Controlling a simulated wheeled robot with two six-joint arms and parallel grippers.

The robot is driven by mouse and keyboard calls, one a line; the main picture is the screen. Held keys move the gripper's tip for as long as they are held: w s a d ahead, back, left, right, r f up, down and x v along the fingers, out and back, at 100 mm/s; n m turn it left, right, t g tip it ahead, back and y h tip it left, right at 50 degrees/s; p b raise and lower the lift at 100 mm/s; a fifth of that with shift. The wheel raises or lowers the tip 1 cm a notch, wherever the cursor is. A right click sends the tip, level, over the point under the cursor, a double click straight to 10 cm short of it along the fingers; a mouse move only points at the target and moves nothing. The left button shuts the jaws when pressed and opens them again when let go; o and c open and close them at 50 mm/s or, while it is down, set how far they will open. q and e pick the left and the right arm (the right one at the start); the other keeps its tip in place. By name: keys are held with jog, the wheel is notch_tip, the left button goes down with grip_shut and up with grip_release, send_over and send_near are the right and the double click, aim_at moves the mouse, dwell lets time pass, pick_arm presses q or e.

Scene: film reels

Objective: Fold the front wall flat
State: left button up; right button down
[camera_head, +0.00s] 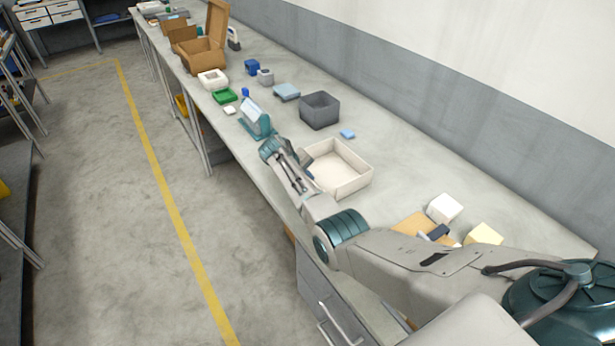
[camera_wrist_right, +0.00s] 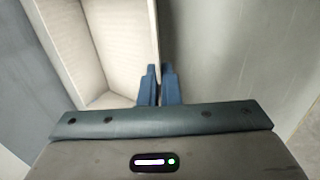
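A cream open tray (camera_head: 343,178) sits on the workbench near its front edge, with its walls standing up. In the right wrist view the tray's inside (camera_wrist_right: 105,45) fills the upper left, and a thin wall rim runs down towards my fingertips. My right gripper (camera_wrist_right: 160,85) is at this rim, its two blue fingers close together with a narrow gap. The rim meets the gap, but I cannot tell whether the fingers clamp it. In the head view my right arm reaches over the bench's front edge and partly hides the tray's near left side. My left gripper is not in view.
A white block (camera_head: 444,208) and a yellow block (camera_head: 484,234) lie to the right. A cardboard box (camera_head: 205,52) stands farther left. The floor in front is clear.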

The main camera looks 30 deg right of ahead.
jog(key=c, duration=1.6)
grip_release()
jog(key=shift+c, duration=0.2)
jog(key=b+v, duration=0.2)
jog(key=v, duration=0.8)
jog(key=shift+a+r, duration=0.2)
jog(key=shift+r, duration=0.15)
